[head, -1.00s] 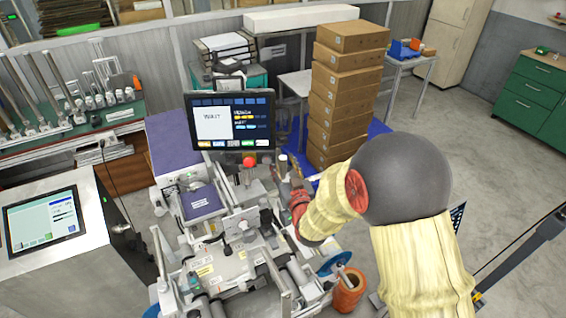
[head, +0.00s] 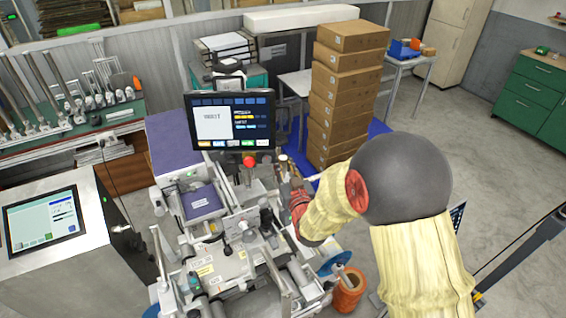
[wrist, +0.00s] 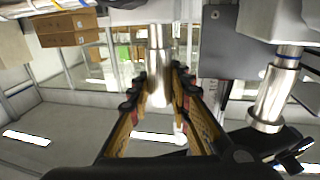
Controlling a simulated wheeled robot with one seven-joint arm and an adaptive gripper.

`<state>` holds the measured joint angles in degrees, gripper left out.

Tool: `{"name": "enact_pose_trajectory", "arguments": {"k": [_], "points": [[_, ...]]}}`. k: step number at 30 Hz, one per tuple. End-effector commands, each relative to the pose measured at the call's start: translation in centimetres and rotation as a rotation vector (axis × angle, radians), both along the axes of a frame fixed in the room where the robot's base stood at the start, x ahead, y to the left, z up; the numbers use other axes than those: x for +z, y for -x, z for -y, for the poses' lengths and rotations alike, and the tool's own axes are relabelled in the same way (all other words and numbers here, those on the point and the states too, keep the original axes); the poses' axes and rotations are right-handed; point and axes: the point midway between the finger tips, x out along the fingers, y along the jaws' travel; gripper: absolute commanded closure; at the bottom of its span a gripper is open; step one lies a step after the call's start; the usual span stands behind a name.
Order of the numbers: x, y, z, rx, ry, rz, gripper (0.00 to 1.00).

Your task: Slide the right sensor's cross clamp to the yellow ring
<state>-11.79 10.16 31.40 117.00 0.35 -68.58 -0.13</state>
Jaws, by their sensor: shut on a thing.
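My gripper (head: 286,178) is at the right rear side of the machine, below the monitor, partly hidden by my arm in the head view. In the wrist view its two fingers (wrist: 160,98) are closed on a bright metal cylinder (wrist: 157,62), which sits between the fingertips. I cannot tell whether this cylinder is part of the right sensor's cross clamp. A second metal post (wrist: 270,98) with a blue band near its top stands to the right, apart from the fingers. I cannot make out a yellow ring in either view.
The monitor (head: 231,120) and a red knob (head: 249,161) are close to my gripper. A stack of brown boxes (head: 340,95) stands behind it to the right. Machine rollers and frames (head: 240,270) fill the front. Open floor (head: 440,120) lies to the right.

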Motion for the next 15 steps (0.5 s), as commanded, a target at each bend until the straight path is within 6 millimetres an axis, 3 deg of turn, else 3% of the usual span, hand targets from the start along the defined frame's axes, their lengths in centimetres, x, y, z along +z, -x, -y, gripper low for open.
{"name": "enact_pose_trajectory", "arguments": {"k": [8, 15], "points": [[-0.1, -0.2, 0.4, -0.001, -0.001, 0.001, 1.00], [-0.2, -1.6, 3.6, -0.005, -0.002, 0.002, 1.00]]}}
